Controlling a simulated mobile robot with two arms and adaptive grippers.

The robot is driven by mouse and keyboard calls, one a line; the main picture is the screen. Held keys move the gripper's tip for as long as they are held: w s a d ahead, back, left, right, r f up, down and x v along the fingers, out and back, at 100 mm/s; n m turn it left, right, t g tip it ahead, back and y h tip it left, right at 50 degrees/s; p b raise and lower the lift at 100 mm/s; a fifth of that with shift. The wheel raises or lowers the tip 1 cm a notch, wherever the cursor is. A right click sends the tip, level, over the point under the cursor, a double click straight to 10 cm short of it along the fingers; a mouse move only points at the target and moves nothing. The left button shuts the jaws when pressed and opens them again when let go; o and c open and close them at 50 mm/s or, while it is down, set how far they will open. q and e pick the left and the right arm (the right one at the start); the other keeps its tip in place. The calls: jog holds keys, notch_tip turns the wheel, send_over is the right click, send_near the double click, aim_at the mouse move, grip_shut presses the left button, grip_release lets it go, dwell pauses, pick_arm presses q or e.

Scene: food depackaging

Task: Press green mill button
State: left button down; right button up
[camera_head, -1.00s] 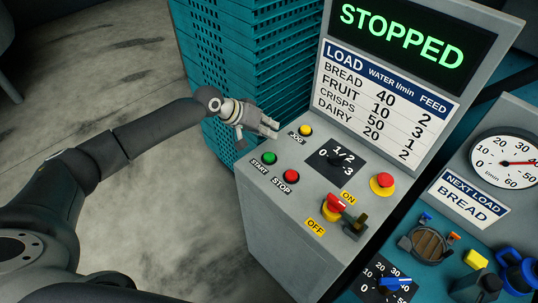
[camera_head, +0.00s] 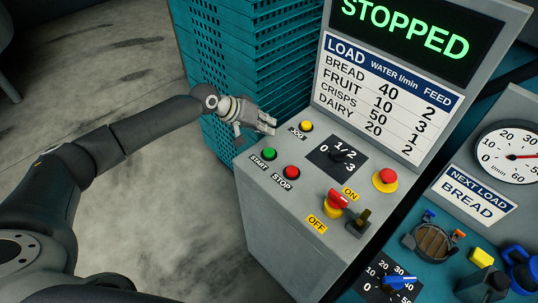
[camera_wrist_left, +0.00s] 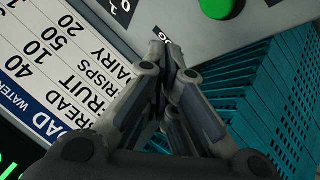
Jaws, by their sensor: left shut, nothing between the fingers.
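The green START button (camera_head: 269,154) is on the grey control panel (camera_head: 262,213), left of the red STOP button (camera_head: 291,172). In the left wrist view the green button (camera_wrist_left: 222,6) shows at the top edge, partly cut off. My left gripper (camera_head: 270,126) is shut and empty. It hovers over the panel's left back edge, near the yellow JOG button (camera_head: 306,126), apart from the green button. In the left wrist view its fingers (camera_wrist_left: 163,48) are together, beside the green button. My right gripper is not in view.
The screen (camera_head: 410,35) reads STOPPED. A red-and-yellow ON/OFF switch (camera_head: 336,203), a feed dial (camera_head: 336,158) and a red emergency button (camera_head: 387,177) share the panel. Teal crates (camera_head: 215,60) are stacked behind my gripper. Valves and a gauge (camera_head: 508,156) stand at right.

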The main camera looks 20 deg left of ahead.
pick_arm(q)
jog(key=b, duration=0.3)
send_over(268, 149)
notch_tip(268, 149, down, 5)
jog(key=shift+r, duration=0.1)
jog(key=shift+f+b, duration=0.3)
jog(key=shift+f, duration=0.25)
dwell(0.7)
jog(key=shift+a+f, duration=0.1)
jog(key=shift+f, duration=0.3)
jog(key=shift+f+b, duration=0.5)
jog(key=shift+f, duration=0.05)
dwell(0.8)
jog(key=shift+r, duration=0.1)
jog(key=shift+r+p, duration=0.85)
jog(key=shift+p, duration=0.05)
